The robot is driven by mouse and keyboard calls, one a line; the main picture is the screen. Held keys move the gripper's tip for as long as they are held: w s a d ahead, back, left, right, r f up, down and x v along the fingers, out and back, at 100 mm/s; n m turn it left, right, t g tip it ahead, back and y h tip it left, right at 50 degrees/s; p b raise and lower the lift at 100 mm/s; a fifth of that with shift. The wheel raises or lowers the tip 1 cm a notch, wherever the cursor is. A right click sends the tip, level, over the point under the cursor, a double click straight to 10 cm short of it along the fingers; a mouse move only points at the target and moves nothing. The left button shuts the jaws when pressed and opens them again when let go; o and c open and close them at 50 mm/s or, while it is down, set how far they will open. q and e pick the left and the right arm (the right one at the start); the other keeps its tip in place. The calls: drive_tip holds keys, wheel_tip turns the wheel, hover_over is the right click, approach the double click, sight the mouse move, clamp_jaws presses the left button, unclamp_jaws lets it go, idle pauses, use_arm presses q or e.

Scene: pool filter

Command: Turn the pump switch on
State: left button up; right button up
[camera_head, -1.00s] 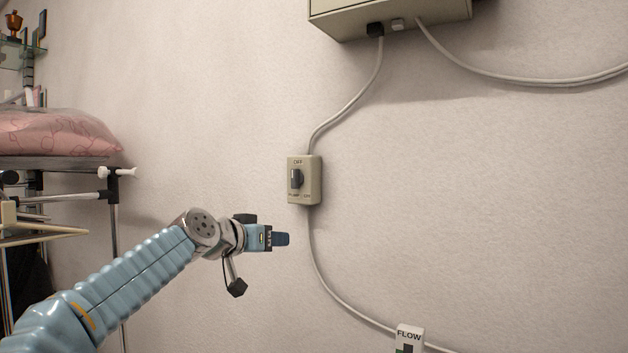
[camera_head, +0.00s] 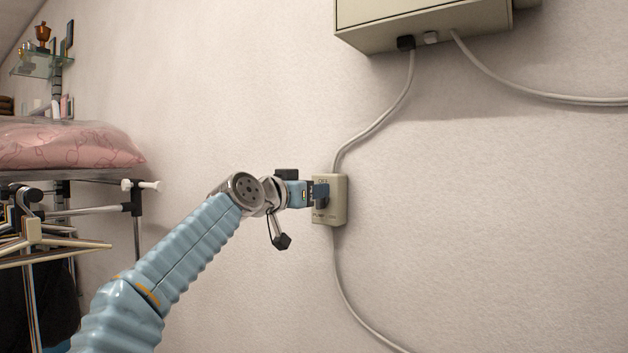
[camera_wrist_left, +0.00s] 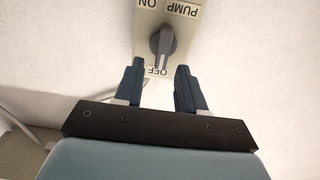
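The pump switch is a small beige box (camera_head: 340,198) on the wall, partly hidden by my left gripper in the head view. In the left wrist view the switch box (camera_wrist_left: 188,28) carries a dark grey knob (camera_wrist_left: 162,46), with upside-down labels: OFF nearest the gripper, ON and PUMP at the far end. In the head view the left gripper (camera_head: 320,196) overlaps the box.
A larger beige box (camera_head: 425,25) hangs on the wall above, with grey cables (camera_head: 385,118) running from it. A rack with hangers (camera_head: 40,240) and a pink bag (camera_head: 65,145) stand at the left. The wall right of the switch is clear.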

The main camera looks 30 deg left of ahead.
use_arm(q)
drive_tip(key=shift+w+d, duration=0.1)
drive_tip(key=shift+w, duration=0.45)
clamp_jaws()
